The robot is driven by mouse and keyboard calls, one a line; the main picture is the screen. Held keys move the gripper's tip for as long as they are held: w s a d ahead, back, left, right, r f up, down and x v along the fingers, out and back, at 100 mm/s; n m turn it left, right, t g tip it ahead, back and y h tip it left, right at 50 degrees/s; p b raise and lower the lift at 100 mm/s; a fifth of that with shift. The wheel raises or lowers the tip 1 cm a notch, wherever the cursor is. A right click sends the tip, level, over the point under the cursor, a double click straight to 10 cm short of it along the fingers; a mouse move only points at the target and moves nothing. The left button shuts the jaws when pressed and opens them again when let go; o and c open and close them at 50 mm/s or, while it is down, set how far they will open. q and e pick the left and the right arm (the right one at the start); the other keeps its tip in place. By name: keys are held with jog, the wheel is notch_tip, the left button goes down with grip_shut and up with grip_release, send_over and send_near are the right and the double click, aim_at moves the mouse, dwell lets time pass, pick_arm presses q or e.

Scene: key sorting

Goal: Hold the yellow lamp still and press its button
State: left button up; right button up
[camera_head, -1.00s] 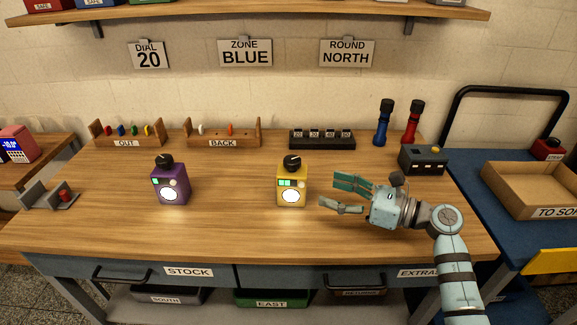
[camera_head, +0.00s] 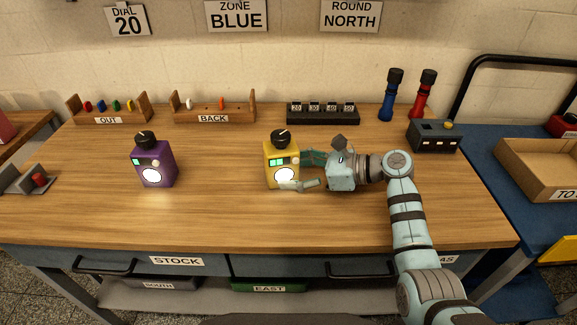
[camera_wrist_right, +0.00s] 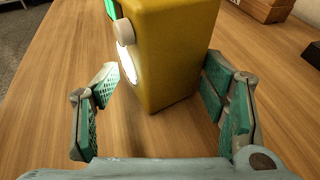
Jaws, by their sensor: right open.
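The yellow lamp (camera_head: 281,162) stands upright on the wooden table, with a black knob on top, a green display, a pale button and a lit white disc on its front. My right gripper (camera_head: 303,171) is open at its right side, one finger in front of the lit face and the other behind the body. In the right wrist view the yellow lamp (camera_wrist_right: 180,50) reaches in between the two spread fingers (camera_wrist_right: 165,95); no clear grip on it shows. My left gripper is not in view.
A purple lamp (camera_head: 154,163) stands to the left with clear table between. Behind are the OUT rack (camera_head: 108,109), the BACK rack (camera_head: 213,107) and a black numbered block (camera_head: 322,113). A grey box (camera_head: 434,135) and blue and red torches stand at the back right.

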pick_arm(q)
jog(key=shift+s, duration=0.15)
pick_arm(e)
jog(key=shift+c, duration=0.3)
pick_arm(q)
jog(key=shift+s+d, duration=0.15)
pick_arm(e)
jog(key=c, duration=0.7)
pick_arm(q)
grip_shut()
pick_arm(e)
jog(key=shift+o, duration=0.2)
dwell(1.6)
